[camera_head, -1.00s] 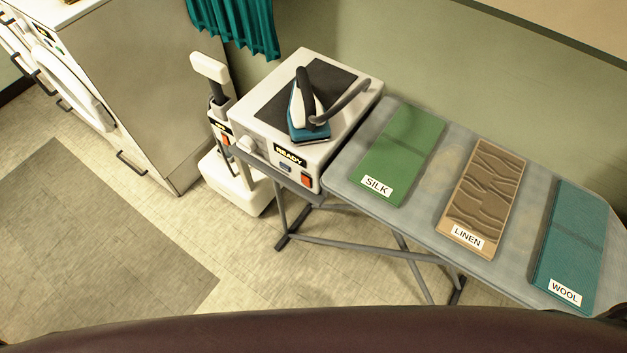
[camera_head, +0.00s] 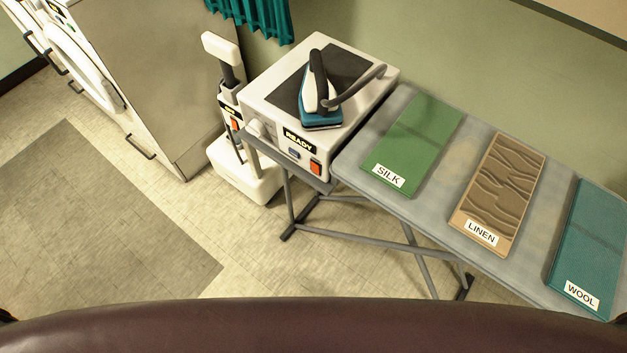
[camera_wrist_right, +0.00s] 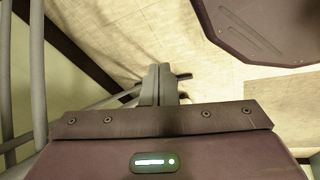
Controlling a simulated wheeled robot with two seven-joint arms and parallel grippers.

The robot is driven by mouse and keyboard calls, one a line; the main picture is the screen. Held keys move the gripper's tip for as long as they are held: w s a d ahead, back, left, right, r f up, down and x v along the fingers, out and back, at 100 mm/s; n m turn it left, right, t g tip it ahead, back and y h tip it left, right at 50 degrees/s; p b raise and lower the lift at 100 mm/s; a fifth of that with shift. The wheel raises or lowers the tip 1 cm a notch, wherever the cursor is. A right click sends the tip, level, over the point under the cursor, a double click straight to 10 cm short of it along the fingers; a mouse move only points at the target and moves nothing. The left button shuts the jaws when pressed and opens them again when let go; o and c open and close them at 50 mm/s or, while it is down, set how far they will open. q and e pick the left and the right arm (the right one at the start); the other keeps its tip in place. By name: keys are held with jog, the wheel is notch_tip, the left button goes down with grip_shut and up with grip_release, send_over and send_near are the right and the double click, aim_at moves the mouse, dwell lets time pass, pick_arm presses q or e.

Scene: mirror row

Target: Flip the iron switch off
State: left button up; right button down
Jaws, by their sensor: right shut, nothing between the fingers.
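The iron station (camera_head: 279,144) is a white box with a READY label, a knob and an orange-red rocker switch (camera_head: 316,168) on its front. The rocker's on or off position is too small to tell. A teal and white iron (camera_head: 320,112) rests on the dark pad on top of the station. My right gripper (camera_wrist_right: 159,72) shows only in the right wrist view; its fingers are together and empty, above the floor and apart from the switch. My left gripper is in neither view.
The grey ironing board (camera_head: 459,160) carries green SILK (camera_head: 418,140), brown LINEN (camera_head: 500,190) and teal WOOL (camera_head: 590,245) pieces. A white upright unit (camera_head: 245,178) with a small orange-red switch stands left of the station. Floor (camera_head: 250,265) in front is clear; a white-fronted appliance (camera_head: 150,80) stands left.

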jog(key=w+a+r+n+t+y+b, duration=0.2)
jog(key=w+a+r+n+t+b, duration=0.6)
jog(key=w+a+r, duration=0.5)
pick_arm(q)
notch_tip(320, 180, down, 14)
jog(key=b, duration=0.4)
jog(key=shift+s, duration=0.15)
pick_arm(e)
jog(key=w+a+r+n+t, duration=0.2)
jog(key=a+r+n+t, duration=0.1)
jog(key=r, duration=0.6)
jog(key=w+a+r+n+t, duration=0.2)
jog(key=a+r+t, duration=0.1)
jog(key=r, duration=0.6)
jog(key=shift+a+r+n, duration=0.15)
jog(key=shift+a+n, duration=0.25)
jog(key=shift+a, duration=0.3)
send_near(311, 165)
jog(key=w+a, duration=0.3)
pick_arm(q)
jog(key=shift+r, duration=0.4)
pick_arm(e)
jog(key=w+d, duration=0.2)
jog(key=shift+w+d, duration=0.15)
jog(key=shift+w, duration=0.2)
